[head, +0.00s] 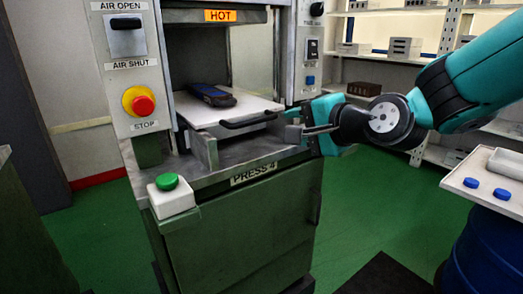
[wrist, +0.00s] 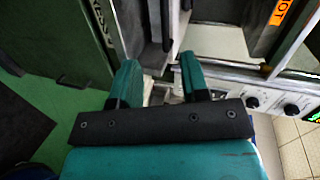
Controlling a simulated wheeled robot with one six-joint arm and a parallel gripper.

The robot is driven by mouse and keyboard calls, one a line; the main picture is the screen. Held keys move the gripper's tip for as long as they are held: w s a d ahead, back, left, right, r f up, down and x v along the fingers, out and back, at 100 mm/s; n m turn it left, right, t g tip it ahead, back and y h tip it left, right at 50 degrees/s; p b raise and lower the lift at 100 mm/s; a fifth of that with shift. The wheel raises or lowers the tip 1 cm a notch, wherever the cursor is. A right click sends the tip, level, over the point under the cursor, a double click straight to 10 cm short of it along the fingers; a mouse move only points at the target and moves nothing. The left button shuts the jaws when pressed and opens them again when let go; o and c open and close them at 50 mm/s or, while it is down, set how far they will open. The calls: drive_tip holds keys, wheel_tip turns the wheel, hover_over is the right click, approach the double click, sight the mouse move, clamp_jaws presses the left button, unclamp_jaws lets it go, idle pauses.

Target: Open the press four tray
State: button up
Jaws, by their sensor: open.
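Press four (head: 252,172), labelled PRESS 4, has a pale flat tray (head: 215,118) lying in its opening. A dark bar handle (head: 250,121) is on the tray's front edge. A dark blue-black mould-like block (head: 212,95) lies on the tray. My gripper (head: 312,128) is right of the handle at about its height, close but apparently apart from it. In the wrist view my gripper (wrist: 158,62) has its two teal fingers apart with nothing clearly between them. A dark bar (wrist: 167,22), probably the handle, lies just beyond the fingertips.
The press has a red stop button (head: 140,101), a green button (head: 167,182) and an air switch (head: 126,38). A HOT sign (head: 220,15) is above the opening. A side table (head: 480,180) with blue caps stands at right.

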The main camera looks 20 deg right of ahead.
sight(258, 120)
drive_tip(key=w+a+f+p, duration=0.1)
drive_tip(key=w+p, duration=0.4)
drive_tip(key=w+a+f+m+p, duration=0.1)
drive_tip(key=w+f+p, duration=0.1)
drive_tip(key=w+p, duration=0.3)
drive_tip(key=w+a+f+m+t+p, duration=0.1)
drive_tip(key=w+p, duration=0.4)
drive_tip(key=w, duration=0.2)
drive_tip(key=shift+w+a+f+h, duration=0.15)
drive_tip(key=shift+w+a+h, duration=0.05)
drive_tip(key=shift+w+h, duration=0.1)
drive_tip(key=shift+s, duration=0.1)
clamp_jaws()
